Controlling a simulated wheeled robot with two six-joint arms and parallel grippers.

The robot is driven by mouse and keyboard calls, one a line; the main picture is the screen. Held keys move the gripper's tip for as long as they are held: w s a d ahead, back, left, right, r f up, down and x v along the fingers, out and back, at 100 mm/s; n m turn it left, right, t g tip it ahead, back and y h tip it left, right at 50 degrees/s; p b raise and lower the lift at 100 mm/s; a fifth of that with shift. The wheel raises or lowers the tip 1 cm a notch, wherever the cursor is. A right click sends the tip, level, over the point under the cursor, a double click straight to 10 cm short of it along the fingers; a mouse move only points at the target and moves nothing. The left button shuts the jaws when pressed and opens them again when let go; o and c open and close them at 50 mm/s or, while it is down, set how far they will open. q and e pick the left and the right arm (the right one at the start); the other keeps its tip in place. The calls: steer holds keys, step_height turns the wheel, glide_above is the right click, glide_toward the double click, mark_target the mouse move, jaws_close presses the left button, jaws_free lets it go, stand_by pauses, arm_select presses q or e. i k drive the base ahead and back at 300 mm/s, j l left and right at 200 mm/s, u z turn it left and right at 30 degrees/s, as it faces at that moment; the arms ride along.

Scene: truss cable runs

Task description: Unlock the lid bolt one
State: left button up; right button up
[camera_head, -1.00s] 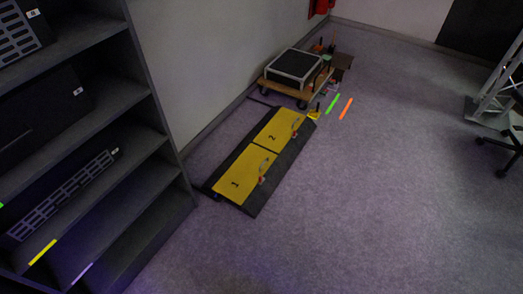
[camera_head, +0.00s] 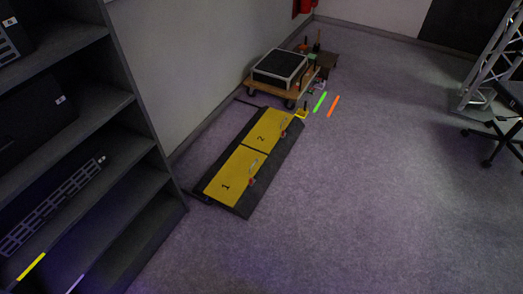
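A low dark floor ramp (camera_head: 240,210) with two yellow lids lies along the wall. Lid one (camera_head: 229,178), marked "1", is the nearer one. Lid two (camera_head: 267,132), marked "2", lies behind it. Both lids look closed. A small reddish bolt (camera_head: 251,182) shows at the right edge of lid one, with a light curved handle beside it. A similar small bolt (camera_head: 284,133) is at the right edge of lid two. The bolts are too small to tell their position. Neither of my grippers is in view.
A dark shelf rack (camera_head: 135,150) stands close on the left. A wooden dolly (camera_head: 280,88) with a black case is behind the ramp. Green (camera_head: 320,101) and orange (camera_head: 333,106) strips lie on the floor. A chair (camera_head: 500,125) and truss (camera_head: 490,65) stand right. The middle floor is clear.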

mark_target(227, 186)
steer(key=i+l+u, duration=0.1)
steer(key=i+l, duration=0.15)
steer(key=l, duration=0.15)
steer(key=i+l+u, duration=0.15)
steer(key=l, duration=0.3)
steer(key=i+l+u, duration=0.1)
steer(key=i+l, duration=0.2)
steer(key=l, duration=0.15)
steer(key=i+l+u, duration=0.1)
steer(key=l, duration=0.4)
steer(key=i+l+u, duration=0.15)
steer(key=i+l, duration=0.15)
steer(key=l, duration=0.2)
steer(key=i+l+u, duration=0.1)
steer(key=l, duration=0.4)
steer(key=i+l+u, duration=0.15)
steer(key=l, duration=0.4)
steer(key=i+l+u, duration=0.1)
steer(key=l, duration=0.45)
steer(key=i, duration=0.05)
